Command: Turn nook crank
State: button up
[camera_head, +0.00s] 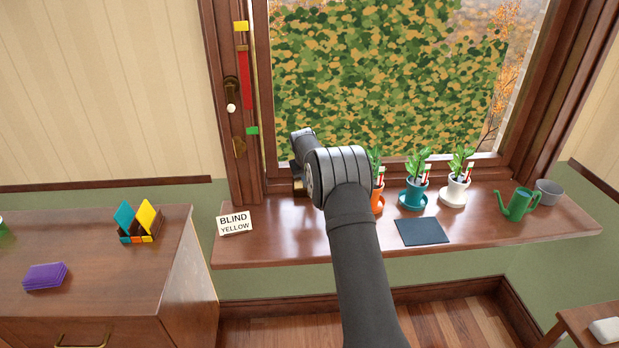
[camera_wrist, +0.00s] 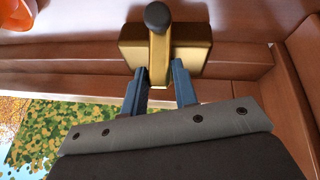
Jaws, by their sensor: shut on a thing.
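The brass crank (camera_wrist: 158,48) with a round black knob (camera_wrist: 157,15) shows in the wrist view, on a brass block (camera_wrist: 190,45) by the wooden frame. My gripper (camera_wrist: 162,78) has its two blue-grey fingers on either side of the crank's arm and is shut on it. In the head view my arm hides most of the crank; a small brass part (camera_head: 298,184) shows at the window's lower left. A white card (camera_head: 235,222) on the sill reads "BLIND YELLOW". The leaf-patterned blind (camera_head: 390,70) covers most of the window.
A vertical gauge on the left frame has a yellow mark (camera_head: 241,26), a red strip (camera_head: 245,78) and a green mark (camera_head: 252,130). Potted plants (camera_head: 413,193), a dark mat (camera_head: 422,231) and a green watering can (camera_head: 517,204) stand on the sill, right of my arm.

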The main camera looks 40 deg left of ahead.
jog(key=shift+o, duration=0.2)
jog(key=shift+d+f+n, duration=0.1)
jog(key=shift+f+n, duration=0.1)
jog(key=shift+n, duration=0.2)
jog(key=o, duration=0.9)
jog(key=shift+o, duration=0.2)
jog(key=shift+r, duration=0.1)
jog(key=shift+r, duration=0.1)
jog(key=v, duration=1.7)
jog(key=shift+s+a, duration=0.2)
jog(key=shift+s, duration=0.15)
